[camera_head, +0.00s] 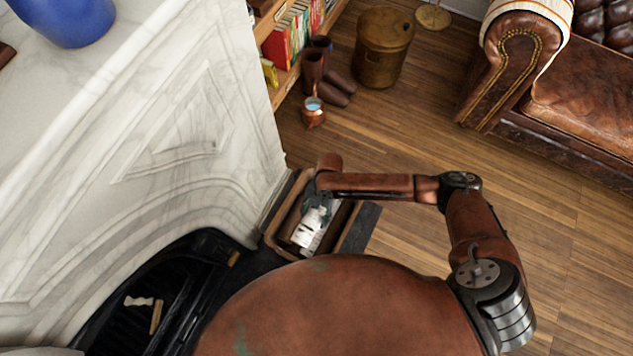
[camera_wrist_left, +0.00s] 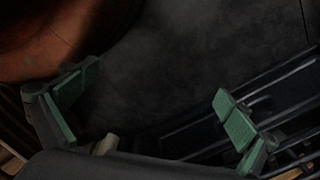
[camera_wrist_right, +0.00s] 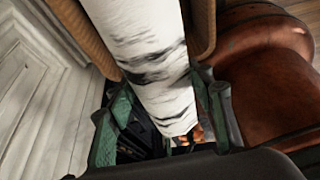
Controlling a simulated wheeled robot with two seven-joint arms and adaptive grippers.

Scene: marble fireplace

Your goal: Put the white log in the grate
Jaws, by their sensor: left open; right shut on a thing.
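The white log (camera_head: 312,228), pale with dark bark marks, is at the brown wooden box (camera_head: 349,224) beside the fireplace. My right gripper (camera_head: 318,200) is shut on this log; the right wrist view shows the log (camera_wrist_right: 150,62) between its green-padded fingers (camera_wrist_right: 165,105). I cannot tell whether the log still touches the box. The black grate (camera_head: 178,290) is inside the fireplace at lower left, partly hidden by my body. My left gripper (camera_wrist_left: 152,95) is open and empty over the dark hearth, with grate bars (camera_wrist_left: 285,100) at right.
A small white piece (camera_head: 138,301) and a tan stick (camera_head: 156,316) show in the grate area; another tan piece (camera_head: 233,258) is at its right edge. The marble surround (camera_head: 190,130) rises left of the box. Open floor (camera_head: 410,135) is to the right.

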